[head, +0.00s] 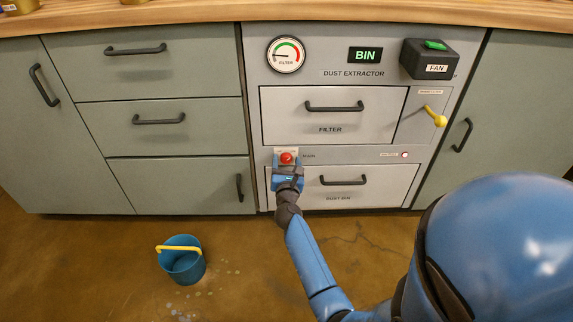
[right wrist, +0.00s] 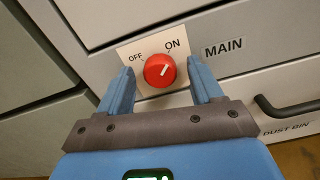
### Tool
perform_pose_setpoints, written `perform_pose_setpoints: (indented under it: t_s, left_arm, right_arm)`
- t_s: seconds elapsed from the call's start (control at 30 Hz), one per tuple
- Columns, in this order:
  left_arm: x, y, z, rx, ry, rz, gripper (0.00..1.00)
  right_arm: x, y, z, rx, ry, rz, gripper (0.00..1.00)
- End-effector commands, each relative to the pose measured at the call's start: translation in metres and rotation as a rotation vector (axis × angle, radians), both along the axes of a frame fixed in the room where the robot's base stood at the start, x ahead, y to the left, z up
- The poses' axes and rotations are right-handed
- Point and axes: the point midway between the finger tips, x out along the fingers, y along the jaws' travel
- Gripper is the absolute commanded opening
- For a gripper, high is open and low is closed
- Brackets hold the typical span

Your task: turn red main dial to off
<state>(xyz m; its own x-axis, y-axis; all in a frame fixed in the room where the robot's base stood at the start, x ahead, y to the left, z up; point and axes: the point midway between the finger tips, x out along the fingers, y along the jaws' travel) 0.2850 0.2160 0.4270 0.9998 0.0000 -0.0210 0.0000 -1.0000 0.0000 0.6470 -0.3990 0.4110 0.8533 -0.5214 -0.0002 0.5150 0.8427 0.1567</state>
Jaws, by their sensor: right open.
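The red main dial (head: 287,158) sits on a pale plate on the dust extractor's front, beside the MAIN label. In the right wrist view the dial (right wrist: 160,71) shows a white pointer line aimed up and right, towards ON; OFF is printed at upper left. My right gripper (head: 287,170) is at the dial. In the right wrist view its two blue fingers (right wrist: 162,86) are open, one at each side of the dial's lower part, with gaps visible between them and the dial. My left gripper is not in view.
The filter drawer (head: 380,120) is above the dial and the dust bin drawer (head: 390,180) beside my gripper, both closed with black handles. A yellow lever (head: 436,117) and a black FAN box (head: 428,60) are at right. A blue bucket (head: 182,265) stands on the floor.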

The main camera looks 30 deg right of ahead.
Motion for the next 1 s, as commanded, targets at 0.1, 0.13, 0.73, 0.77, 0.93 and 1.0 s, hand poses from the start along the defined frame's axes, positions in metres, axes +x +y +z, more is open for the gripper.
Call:
perform_pose_setpoints:
  t_s: [0.1, 0.13, 0.73, 0.77, 0.93, 1.0]
  left_arm:
    - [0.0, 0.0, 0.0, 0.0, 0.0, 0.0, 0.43]
    - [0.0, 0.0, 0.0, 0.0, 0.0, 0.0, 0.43]
    - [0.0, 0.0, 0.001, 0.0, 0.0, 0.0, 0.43]
    - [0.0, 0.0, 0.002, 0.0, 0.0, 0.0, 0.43]
    - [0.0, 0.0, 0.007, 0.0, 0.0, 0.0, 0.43]
    - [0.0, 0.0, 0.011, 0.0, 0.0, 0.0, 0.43]
  right_arm:
    - [0.0, 0.0, 0.0, 0.0, 0.0, 0.0, 0.66]
    - [0.0, 0.0, 0.0, 0.0, 0.0, 0.0, 0.66]
    - [0.0, 0.0, 0.0, -0.007, 0.004, 0.0, 0.09]
    - [0.0, 0.0, 0.001, -0.01, 0.006, 0.0, 0.09]
    - [0.0, 0.0, 0.002, -0.052, 0.033, 0.0, 0.09]
    - [0.0, 0.001, 0.002, -0.081, 0.05, 0.0, 0.09]
